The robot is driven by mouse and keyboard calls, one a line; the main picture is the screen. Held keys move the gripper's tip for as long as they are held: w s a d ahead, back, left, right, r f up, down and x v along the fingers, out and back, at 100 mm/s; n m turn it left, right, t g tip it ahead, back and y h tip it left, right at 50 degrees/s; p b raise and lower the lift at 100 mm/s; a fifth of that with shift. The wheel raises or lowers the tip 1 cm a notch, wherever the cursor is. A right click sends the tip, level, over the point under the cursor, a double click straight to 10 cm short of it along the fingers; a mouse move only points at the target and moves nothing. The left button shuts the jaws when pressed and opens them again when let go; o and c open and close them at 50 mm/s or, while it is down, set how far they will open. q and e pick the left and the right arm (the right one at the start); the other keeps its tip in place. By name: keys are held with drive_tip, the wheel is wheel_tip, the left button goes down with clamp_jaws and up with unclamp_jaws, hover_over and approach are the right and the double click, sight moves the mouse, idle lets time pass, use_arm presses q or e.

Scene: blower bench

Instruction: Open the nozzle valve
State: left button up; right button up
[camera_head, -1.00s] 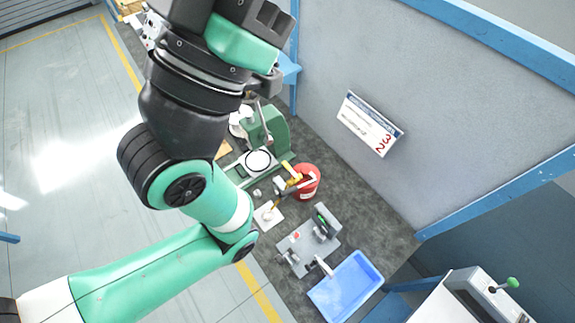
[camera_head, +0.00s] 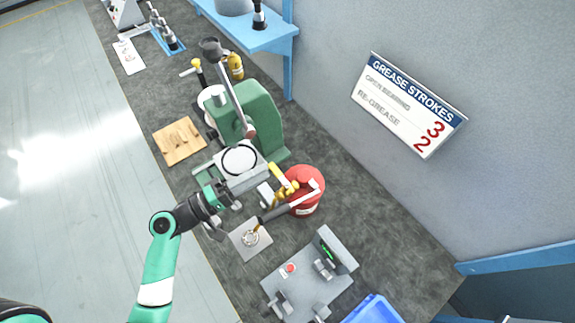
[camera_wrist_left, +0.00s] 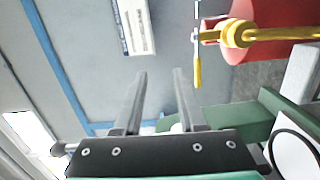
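The red bucket (camera_head: 306,187) stands on the dark bench with yellow fittings (camera_head: 284,184) and a black hose or handle (camera_head: 274,214) at its left side. In the left wrist view, the red bucket (camera_wrist_left: 262,22) and a yellow pipe (camera_wrist_left: 270,35) are at the upper right, with a thin yellow lever (camera_wrist_left: 197,68) hanging from a pale rod. I cannot tell for certain which part is the nozzle valve. My left gripper (camera_head: 228,212) is left of the yellow fittings, apart from them; its fingers (camera_wrist_left: 160,85) are spread and empty. My right gripper is not seen.
A green press-like machine (camera_head: 258,120) stands behind my left gripper. A small pale plate (camera_head: 250,240) with a ring, a grey fixture (camera_head: 310,285) and a blue bin (camera_head: 374,310) are nearer. A wooden board (camera_head: 180,141) lies left. A wall sign (camera_head: 408,105) hangs right.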

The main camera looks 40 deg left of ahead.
sight(275, 170)
use_arm(q)
wheel_tip(275, 170, down, 6)
drive_tip(key=s+a+n+y+b, duration=0.1)
drive_tip(key=s+a+n+y, duration=0.1)
drive_tip(key=s, duration=0.1)
drive_tip(key=w, duration=0.4)
drive_tip(key=w+d, duration=0.1)
drive_tip(key=w, duration=0.3)
drive_tip(key=w+d, duration=0.1)
drive_tip(key=w, duration=0.3)
drive_tip(key=shift+r+p, duration=0.3)
drive_tip(key=shift+r, duration=0.1)
drive_tip(key=shift+s, duration=0.1)
clamp_jaws()
